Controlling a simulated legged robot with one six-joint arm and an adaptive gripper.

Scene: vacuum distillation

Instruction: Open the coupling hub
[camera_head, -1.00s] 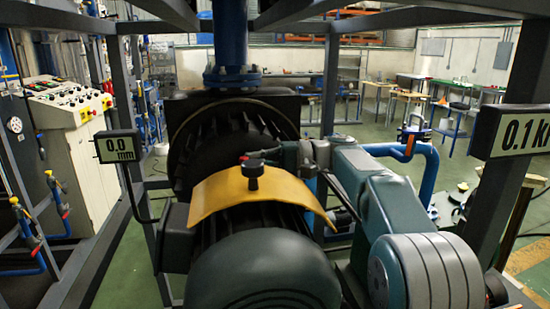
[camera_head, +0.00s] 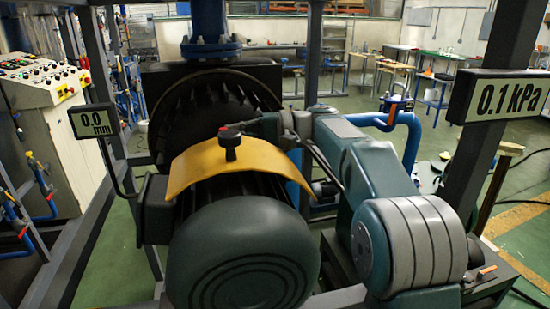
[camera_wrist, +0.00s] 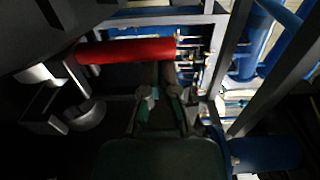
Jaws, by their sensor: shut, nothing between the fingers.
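A curved yellow cover (camera_head: 192,172) arches over the shaft between the dark green motor (camera_head: 243,255) and the large black finned housing (camera_head: 190,115). A black knob (camera_head: 231,142) stands on top of the cover. No bare hub shows; I cannot tell whether it lies under the cover. My gripper (camera_head: 252,124) is at the knob's upper right, close to it; contact cannot be told. In the wrist view, my gripper (camera_wrist: 164,78) is shut and empty. A red cylinder (camera_wrist: 125,50) lies across the view just beyond the fingers. Its link to the knob is unclear.
Frame posts (camera_head: 500,110) enclose the machine. A 0.0 mm display (camera_head: 92,122) is at left, a 0.1 kPa display (camera_head: 498,96) at right. A blue pipe (camera_head: 412,130) rises behind my arm. A control console (camera_head: 45,120) stands at far left. Open floor lies behind at right.

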